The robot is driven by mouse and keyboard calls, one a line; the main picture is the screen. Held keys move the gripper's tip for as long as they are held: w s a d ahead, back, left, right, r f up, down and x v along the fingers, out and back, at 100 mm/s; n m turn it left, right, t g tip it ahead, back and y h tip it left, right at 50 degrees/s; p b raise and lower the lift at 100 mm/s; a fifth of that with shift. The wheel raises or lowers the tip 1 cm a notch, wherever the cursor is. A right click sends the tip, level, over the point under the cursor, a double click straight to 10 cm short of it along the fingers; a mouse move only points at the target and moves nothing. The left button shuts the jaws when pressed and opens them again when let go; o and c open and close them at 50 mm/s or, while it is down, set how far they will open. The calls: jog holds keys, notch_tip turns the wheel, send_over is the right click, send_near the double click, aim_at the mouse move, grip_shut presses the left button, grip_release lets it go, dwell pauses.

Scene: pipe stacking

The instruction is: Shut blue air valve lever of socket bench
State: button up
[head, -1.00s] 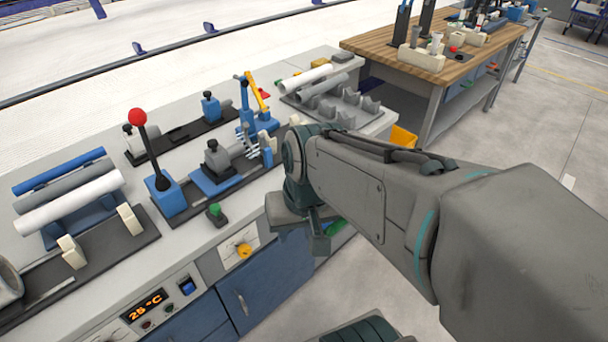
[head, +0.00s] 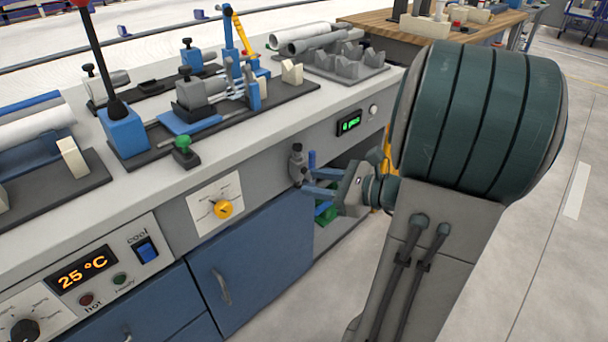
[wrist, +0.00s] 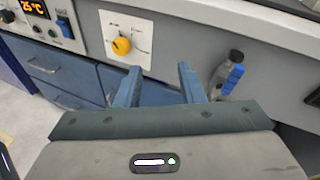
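The air valve is a small grey fitting (head: 297,168) on the front of the socket bench (head: 345,152). Its blue lever (head: 312,159) stands roughly upright beside the grey body. In the wrist view the blue lever (wrist: 234,76) is to the right of my right finger, with a gap between them. My gripper (head: 308,182) is level with the bench front, just below and right of the valve, and its fingers point toward the bench. In the wrist view my gripper (wrist: 159,69) has its two blue fingers spread apart with nothing between them.
A yellow knob (head: 223,209) on a white plate is left of the valve. Blue cabinet doors (head: 262,262) lie below. An open shelf with green and blue items (head: 326,211) sits behind my gripper. Pipes and fixtures stand on the benchtop.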

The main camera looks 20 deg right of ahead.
aim_at(314, 160)
jog(key=d+f+m+t+h+b, duration=0.4)
jog(key=d+f+m+t, duration=0.15)
jog(key=d, duration=0.45)
jog(key=shift+m+g, duration=0.25)
jog(key=shift+g, duration=0.1)
jog(key=b+x, duration=0.1)
jog(key=x, duration=0.3)
jog(key=b+x, duration=0.1)
jog(key=x, duration=0.4)
jog(key=r+b+x, duration=0.1)
jog(key=x, duration=0.4)
jog(key=shift+w+a, duration=0.15)
jog(key=shift+a, duration=0.1)
grip_shut()
